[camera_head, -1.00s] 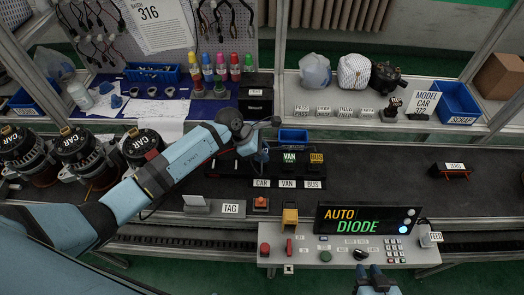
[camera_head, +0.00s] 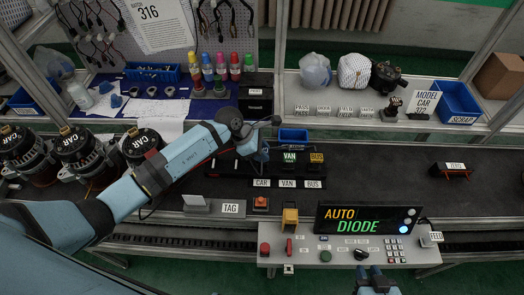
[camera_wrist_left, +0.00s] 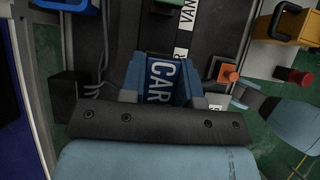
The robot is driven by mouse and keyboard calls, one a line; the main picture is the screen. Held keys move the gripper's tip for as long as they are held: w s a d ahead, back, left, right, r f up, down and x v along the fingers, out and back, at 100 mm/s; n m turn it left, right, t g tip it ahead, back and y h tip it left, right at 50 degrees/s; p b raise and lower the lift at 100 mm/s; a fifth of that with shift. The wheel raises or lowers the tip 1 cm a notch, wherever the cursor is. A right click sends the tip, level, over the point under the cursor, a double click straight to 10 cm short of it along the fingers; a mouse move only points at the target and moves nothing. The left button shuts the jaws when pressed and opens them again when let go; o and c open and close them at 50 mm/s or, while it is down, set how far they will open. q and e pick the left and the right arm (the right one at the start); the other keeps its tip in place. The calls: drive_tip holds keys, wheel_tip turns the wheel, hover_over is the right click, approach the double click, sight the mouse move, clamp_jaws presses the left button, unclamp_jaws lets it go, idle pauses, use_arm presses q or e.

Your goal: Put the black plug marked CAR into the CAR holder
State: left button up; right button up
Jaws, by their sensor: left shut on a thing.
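My left gripper (camera_head: 260,150) is shut on the black plug marked CAR (camera_wrist_left: 163,82); the lettering shows between its fingers in the left wrist view. In the head view the gripper is over the left part of the black holder rack (camera_head: 222,170), and it hides the plug there. The CAR label (camera_head: 261,183) is on the rack's front edge. The CAR slot is hidden, so I cannot tell whether the plug is seated or above it. My right gripper (camera_head: 375,279) is at the bottom edge, over the control panel's front; its jaw state is unclear.
A green VAN plug (camera_head: 289,158) and an orange BUS plug (camera_head: 316,159) stand in the rack right of my left gripper. An orange button (camera_head: 261,202) and the TAG plate (camera_head: 230,208) are in front. Several alternators stand left.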

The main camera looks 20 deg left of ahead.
use_arm(q)
drive_tip(key=shift+b, duration=0.3)
idle(0.7)
drive_tip(key=shift+f+b, duration=0.6)
drive_tip(key=shift+f, duration=0.1)
drive_tip(key=shift+f+b, duration=0.6)
drive_tip(key=shift+f, duration=0.1)
drive_tip(key=o, duration=1)
